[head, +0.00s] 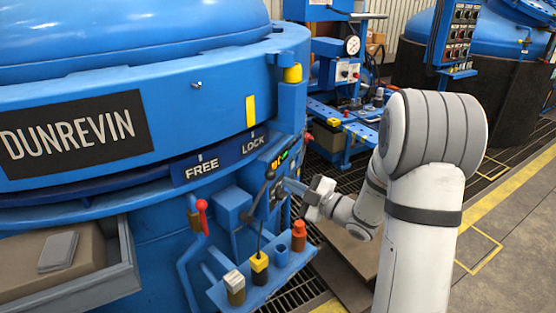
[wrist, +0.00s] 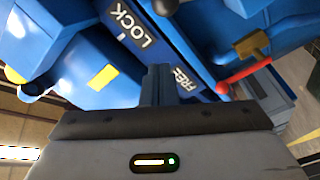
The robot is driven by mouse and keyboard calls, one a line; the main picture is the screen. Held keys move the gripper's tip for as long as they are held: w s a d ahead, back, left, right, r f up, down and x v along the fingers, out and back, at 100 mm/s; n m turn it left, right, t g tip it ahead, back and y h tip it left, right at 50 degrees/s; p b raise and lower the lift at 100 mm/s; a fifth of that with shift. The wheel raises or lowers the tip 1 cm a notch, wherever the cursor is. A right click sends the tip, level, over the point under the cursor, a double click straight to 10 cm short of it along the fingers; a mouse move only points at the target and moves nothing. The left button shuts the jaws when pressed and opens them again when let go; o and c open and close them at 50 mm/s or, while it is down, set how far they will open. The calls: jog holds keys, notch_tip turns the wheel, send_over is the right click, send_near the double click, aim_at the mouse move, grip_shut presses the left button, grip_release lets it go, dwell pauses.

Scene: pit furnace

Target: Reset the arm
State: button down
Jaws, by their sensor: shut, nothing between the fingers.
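My arm (head: 425,200) reaches in from the right in the head view, bent at a large grey joint. My gripper (head: 288,184) is at its left end, close in front of the control panel on the blue furnace (head: 200,100). In the wrist view my gripper (wrist: 158,70) points toward the furnace's FREE/LOCK plate (wrist: 150,45). Its fingers are together with nothing between them. I cannot tell whether the fingertips touch the furnace.
A red-knobbed lever (head: 202,207) and a blue shelf (head: 268,280) with several small items stand near my gripper. A black lever (head: 262,215) rises there. A grey drawer (head: 100,275) juts out at left. Yellow-lined floor (head: 500,220) is clear at right.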

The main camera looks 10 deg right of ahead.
jog(key=s+d+r+m+g+h+p, duration=0.1)
jog(key=s+d+r+m+h+p, duration=0.1)
jog(key=d+r+m+h+p, duration=0.35)
jog(key=s+d+r+m+g+h+p, duration=0.1)
jog(key=s+d+r+m+h+p, duration=0.1)
jog(key=r+m+h+p, duration=0.55)
jog(key=s+a+r+m+g+p, duration=0.1)
jog(key=s+r+m+g+p, duration=0.1)
jog(key=s, duration=0.5)
jog(key=s+a+r+m+g+p, duration=0.2)
jog(key=s+r+g+p, duration=0.1)
jog(key=s, duration=0.5)
jog(key=s+a+r+m+g+p, duration=0.2)
jog(key=s+r+p, duration=0.3)
jog(key=s, duration=0.3)
jog(key=shift+s+r+m+g, duration=0.25)
jog(key=shift+r+m+g, duration=0.3)
jog(key=shift+g, duration=0.25)
jog(key=shift+d, duration=0.1)
